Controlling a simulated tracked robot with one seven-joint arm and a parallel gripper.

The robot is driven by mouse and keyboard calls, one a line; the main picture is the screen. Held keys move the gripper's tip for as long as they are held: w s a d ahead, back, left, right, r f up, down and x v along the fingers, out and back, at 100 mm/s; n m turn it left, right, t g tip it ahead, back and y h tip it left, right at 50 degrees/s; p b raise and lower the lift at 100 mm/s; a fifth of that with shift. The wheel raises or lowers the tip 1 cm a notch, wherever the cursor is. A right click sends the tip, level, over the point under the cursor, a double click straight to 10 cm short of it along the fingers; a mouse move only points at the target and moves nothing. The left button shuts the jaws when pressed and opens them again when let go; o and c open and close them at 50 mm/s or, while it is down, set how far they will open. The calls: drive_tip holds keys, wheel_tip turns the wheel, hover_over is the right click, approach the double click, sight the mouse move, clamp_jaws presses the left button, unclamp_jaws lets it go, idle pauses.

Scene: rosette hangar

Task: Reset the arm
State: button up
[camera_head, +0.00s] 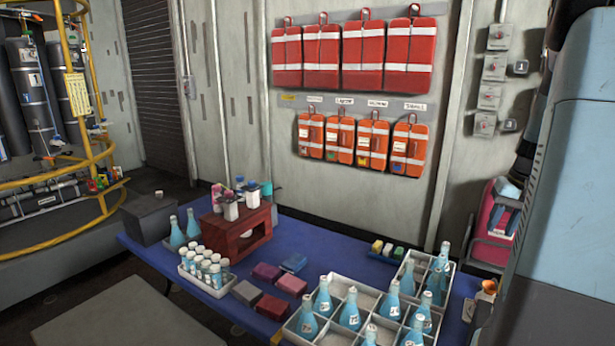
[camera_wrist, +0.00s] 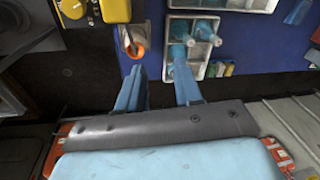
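My gripper (camera_wrist: 158,74) shows in the wrist view as two blue fingers standing well apart. Nothing shows between them, so it is open and empty. Beyond the fingertips are the blue table (camera_wrist: 262,50) and a white divided crate (camera_wrist: 208,42) with blue bottles. In the head view, the big blue-grey shape at the right edge looks like my own arm, and the gripper itself is not visible there.
The blue table (camera_head: 330,243) holds the divided crate (camera_head: 330,290) of bottles, a tray of small bottles (camera_head: 208,278), a dark red box (camera_head: 238,236) and several coloured blocks (camera_head: 267,272). Red bags (camera_head: 365,50) and orange bags (camera_head: 372,142) hang behind. A pink chair (camera_head: 495,215) stands at right.

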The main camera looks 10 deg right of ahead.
drive_tip(key=s+a+r+n+t+h, duration=0.15)
drive_tip(key=a+r, duration=0.25)
drive_tip(key=a, duration=0.4)
drive_tip(key=s+a+r+n+y, duration=0.15)
drive_tip(key=a+r, duration=0.25)
drive_tip(key=a, duration=0.4)
drive_tip(key=s+a+r+n+t+h, duration=0.1)
drive_tip(key=s+a+n+t, duration=0.1)
drive_tip(key=s+a, duration=0.9)
drive_tip(key=shift+s+a+r+t, duration=0.25)
drive_tip(key=shift+s+a+t, duration=0.15)
drive_tip(key=shift+a, duration=0.85)
drive_tip(key=shift+c, duration=0.2)
idle(0.7)
